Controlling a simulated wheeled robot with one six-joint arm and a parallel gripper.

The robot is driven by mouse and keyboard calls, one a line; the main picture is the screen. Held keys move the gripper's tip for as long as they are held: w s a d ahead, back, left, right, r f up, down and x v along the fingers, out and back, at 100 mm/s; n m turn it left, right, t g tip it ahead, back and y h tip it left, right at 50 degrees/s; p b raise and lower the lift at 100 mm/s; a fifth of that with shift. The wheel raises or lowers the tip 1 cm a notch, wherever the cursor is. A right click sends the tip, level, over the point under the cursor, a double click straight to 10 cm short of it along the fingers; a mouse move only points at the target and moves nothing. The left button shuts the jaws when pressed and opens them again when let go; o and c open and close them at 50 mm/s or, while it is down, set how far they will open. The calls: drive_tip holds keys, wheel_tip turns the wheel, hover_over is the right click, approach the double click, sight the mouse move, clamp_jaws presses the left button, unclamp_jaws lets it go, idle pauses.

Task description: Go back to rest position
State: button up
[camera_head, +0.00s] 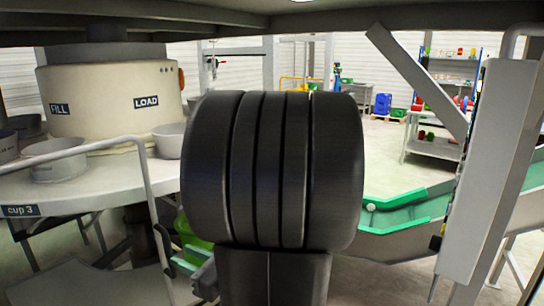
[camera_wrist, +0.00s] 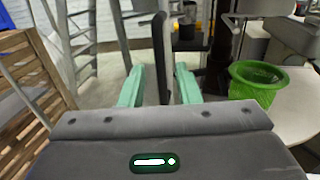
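My gripper (camera_wrist: 159,68) shows in the wrist view with its two pale green fingers spread apart. No object is clearly held between them; a dark upright bar shows in the gap, and I cannot tell how far beyond the fingers it stands. In the head view, my large black arm link fills the middle and hides most of the gripper; a bit of pale green finger (camera_head: 183,266) shows low at its left edge.
A bright green basket (camera_wrist: 256,82) is right of my fingers in the wrist view, near a white round table edge (camera_wrist: 296,112). In the head view, a white table (camera_head: 100,188) with grey cups stands left, a green-edged conveyor (camera_head: 395,214) right. A wooden slatted thing (camera_wrist: 30,75) is left in the wrist view.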

sight(171, 251)
drive_tip(key=shift+x, duration=2.65)
